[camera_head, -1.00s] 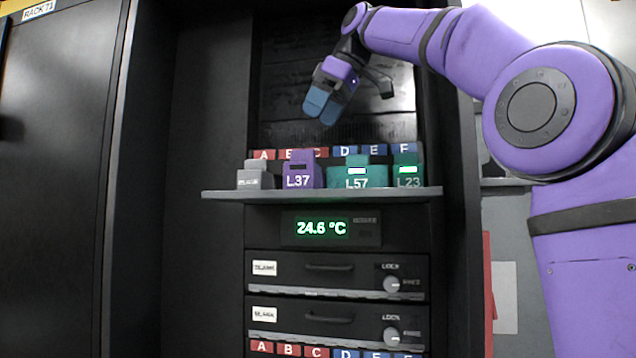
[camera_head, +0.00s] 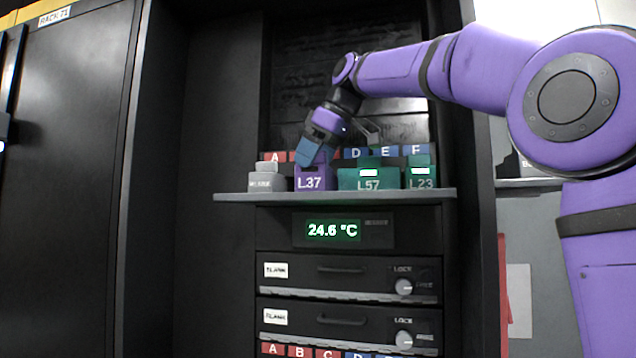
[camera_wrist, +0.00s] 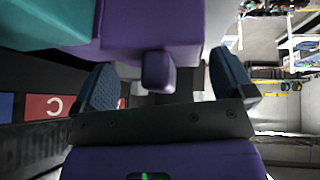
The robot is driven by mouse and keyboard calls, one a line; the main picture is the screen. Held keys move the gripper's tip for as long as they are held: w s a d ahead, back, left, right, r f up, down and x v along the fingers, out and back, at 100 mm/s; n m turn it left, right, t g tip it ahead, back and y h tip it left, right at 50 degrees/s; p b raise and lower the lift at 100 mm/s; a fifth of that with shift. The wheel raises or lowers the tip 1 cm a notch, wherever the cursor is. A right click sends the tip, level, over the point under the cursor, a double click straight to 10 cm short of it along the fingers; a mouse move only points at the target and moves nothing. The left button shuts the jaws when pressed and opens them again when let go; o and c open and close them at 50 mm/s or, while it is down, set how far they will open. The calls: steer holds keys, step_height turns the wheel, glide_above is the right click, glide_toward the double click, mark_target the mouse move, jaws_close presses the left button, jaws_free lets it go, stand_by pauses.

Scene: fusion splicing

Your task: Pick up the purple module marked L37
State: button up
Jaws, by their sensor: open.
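The purple module marked L37 (camera_head: 313,182) stands upright on the grey shelf (camera_head: 240,196), between a grey blank block and the green module L57. In the wrist view the two fingers of my gripper (camera_wrist: 168,84) are spread apart. The purple module's knob (camera_wrist: 158,72) lies between them, with its body (camera_wrist: 150,28) beyond. No contact with either finger is visible.
The green module L57 (camera_head: 368,184) stands close on the right, with the green module L23 (camera_head: 422,183) past it. The grey blank block (camera_head: 266,182) is on the left. Red and blue slot labels (camera_head: 385,152) line the back. Black drawers are below the shelf.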

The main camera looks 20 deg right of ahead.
steer(key=shift+w+a+f, duration=0.1)
steer(key=shift+w+f, duration=0.05)
steer(key=shift+f, duration=0.2)
steer(key=shift+c, duration=0.2)
steer(key=c, duration=0.8)
steer(key=shift+o, duration=0.2)
steer(key=shift+r, duration=0.15)
